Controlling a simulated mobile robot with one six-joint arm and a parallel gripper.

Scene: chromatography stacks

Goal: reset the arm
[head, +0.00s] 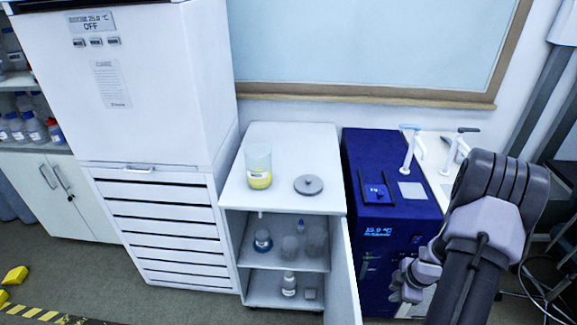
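My arm rises at the right of the head view and is bent. My gripper (402,287) hangs low in front of the blue instrument (390,185). It is small and seen from an angle, so I cannot tell whether its fingers are open or shut. I see no object clearly held in it.
A white cabinet (325,200) bears a glass jar with yellow contents (258,168) and a grey round lid (308,185). Its door (343,265) stands open near my gripper; glassware fills its shelves. A tall white unit (150,90) stands left.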

